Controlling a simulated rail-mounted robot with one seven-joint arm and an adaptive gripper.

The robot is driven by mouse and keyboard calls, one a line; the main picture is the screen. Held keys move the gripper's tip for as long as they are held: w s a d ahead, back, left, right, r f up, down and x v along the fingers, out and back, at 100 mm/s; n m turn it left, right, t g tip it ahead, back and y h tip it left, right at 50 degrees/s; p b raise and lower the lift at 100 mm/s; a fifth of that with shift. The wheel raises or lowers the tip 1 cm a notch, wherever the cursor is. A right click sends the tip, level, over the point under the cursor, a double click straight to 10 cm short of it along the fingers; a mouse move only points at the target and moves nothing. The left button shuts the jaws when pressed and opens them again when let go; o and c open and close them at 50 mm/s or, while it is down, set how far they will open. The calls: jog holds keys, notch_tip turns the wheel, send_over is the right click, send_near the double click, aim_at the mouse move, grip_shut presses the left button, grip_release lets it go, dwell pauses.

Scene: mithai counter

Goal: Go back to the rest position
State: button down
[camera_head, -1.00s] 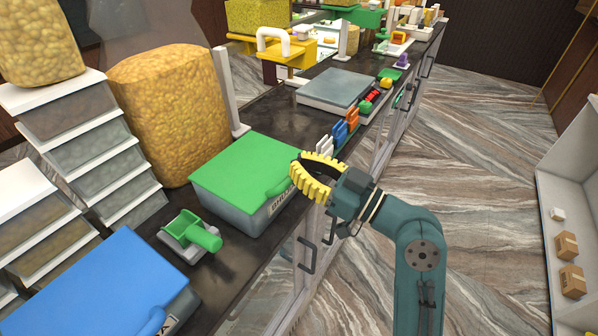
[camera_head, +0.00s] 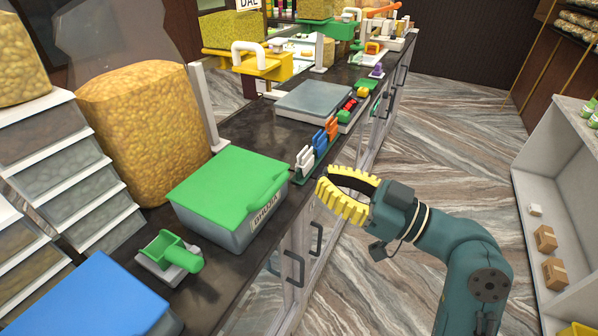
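My gripper (camera_head: 322,187), with yellow ribbed fingers, hangs over the front edge of the dark counter (camera_head: 225,285), just right of the green-lidded box (camera_head: 228,185). The two fingers are apart at their base and curve toward the left. I see nothing held between them. The arm reaches in from the lower right, over the aisle floor. The lid of the green-lidded box lies on it, and a gap shows between the box and my fingers.
A green-handled scoop (camera_head: 172,255) and a blue-lidded box (camera_head: 90,300) lie nearer on the counter. Coloured clips (camera_head: 320,140) stand in a rack close behind my gripper, before a grey scale (camera_head: 315,98). The floor (camera_head: 440,150) is open toward the white shelf (camera_head: 555,150) at right.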

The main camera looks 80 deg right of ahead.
jog(key=shift+s, duration=0.15)
jog(key=w+a+r+n+y, duration=0.2)
jog(key=w+a+n+y, duration=0.15)
jog(key=w+a, duration=0.65)
jog(key=w+a+r+n+y, duration=0.25)
jog(key=w+a+y, duration=0.3)
jog(key=a, duration=0.95)
jog(key=w+a+r+n+y, duration=0.1)
jog(key=w+a+n+y, duration=0.25)
jog(key=w+a, duration=0.7)
jog(key=s+d+r+m+t+h, duration=0.3)
jog(key=s+d+r+m+h, duration=0.25)
jog(key=h, duration=0.25)
notch_tip(320, 180, up, 19)
jog(key=m+p, duration=0.1)
jog(key=p, duration=1.9)
jog(key=shift+s+a+m, duration=0.3)
jog(key=shift+s+a, duration=0.05)
jog(key=shift+h, duration=0.25)
